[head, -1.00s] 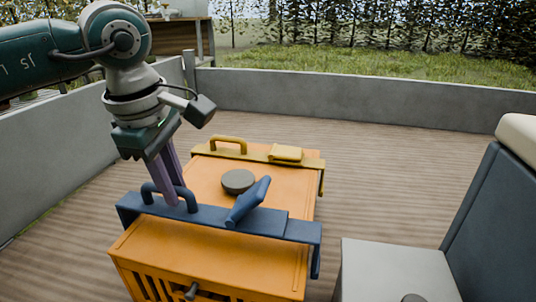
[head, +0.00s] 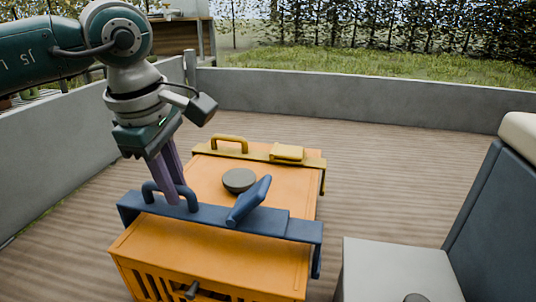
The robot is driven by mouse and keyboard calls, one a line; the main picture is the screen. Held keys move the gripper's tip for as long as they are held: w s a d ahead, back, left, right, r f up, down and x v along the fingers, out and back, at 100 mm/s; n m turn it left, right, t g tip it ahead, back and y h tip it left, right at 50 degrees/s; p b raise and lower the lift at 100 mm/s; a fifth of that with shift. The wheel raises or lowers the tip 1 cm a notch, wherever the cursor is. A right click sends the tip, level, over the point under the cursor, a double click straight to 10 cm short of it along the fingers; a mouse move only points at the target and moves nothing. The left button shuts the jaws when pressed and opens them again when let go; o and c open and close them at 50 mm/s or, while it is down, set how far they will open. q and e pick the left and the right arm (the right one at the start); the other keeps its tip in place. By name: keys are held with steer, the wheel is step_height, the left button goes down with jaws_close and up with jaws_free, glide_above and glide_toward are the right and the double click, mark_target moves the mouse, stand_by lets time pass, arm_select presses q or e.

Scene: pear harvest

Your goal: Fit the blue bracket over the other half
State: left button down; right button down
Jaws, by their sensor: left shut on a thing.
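The blue bracket (head: 210,215) lies across the near half of an orange crate (head: 190,260), with a handle on its left and a tilted blue plate on its right. Its right end hangs down beside the crate's right side. I cannot tell whether its underside touches the lid. My left gripper (head: 173,198) comes down from above and is shut on the bracket's handle. A yellow bracket (head: 256,156) with its own handle and block spans the far half of the crate. My right gripper is not in view.
A dark round disc (head: 239,180) lies on the crate lid between the brackets, close to the blue plate. A chair with a pale seat (head: 395,268) stands at the right. A low grey wall (head: 350,98) encloses the deck, whose boards are clear behind the crate.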

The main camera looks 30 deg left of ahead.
mark_target(179, 208)
arm_select(q)
steer(key=shift+f+b, duration=1.6)
steer(key=shift+f, duration=0.25)
steer(key=c, duration=0.7)
jaws_free()
steer(key=shift+c, duration=0.2)
